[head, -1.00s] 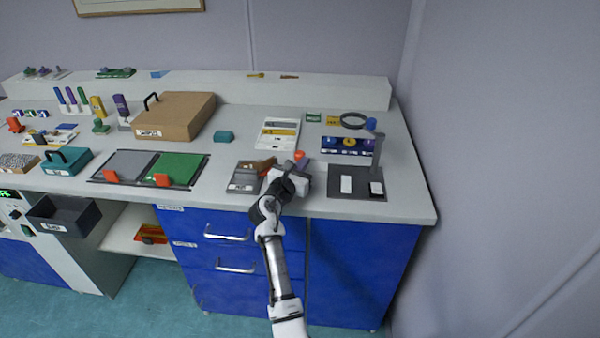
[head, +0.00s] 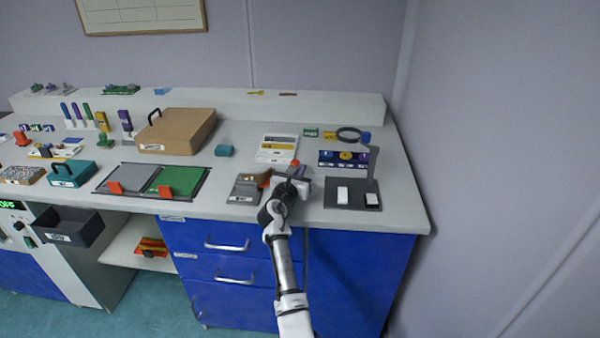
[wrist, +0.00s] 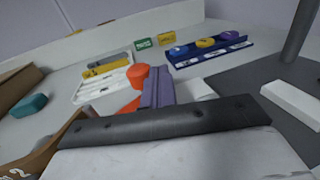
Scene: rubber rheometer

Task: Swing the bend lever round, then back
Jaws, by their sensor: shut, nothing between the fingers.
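The bend fixture (head: 246,188) is a grey block with a white label and a brown curved piece, near the front edge of the bench. The brown piece (wrist: 48,152), with a number on it, shows at the lower left of the wrist view. An orange-red round knob (wrist: 140,76), which looks like the bend lever's, stands just left of my gripper's fingers; an orange part shows below it. The knob also shows in the head view (head: 295,163). My gripper (wrist: 158,88) is shut and empty, its purplish fingers beside the knob. I cannot tell whether they touch. The lever's lower part is hidden.
A dark stand with a post and white blocks (head: 343,195) is close on the right. A white tray (head: 277,148) and a blue rack (head: 343,158) lie behind. Grey and green plates (head: 180,178) are to the left. A wall bounds the right.

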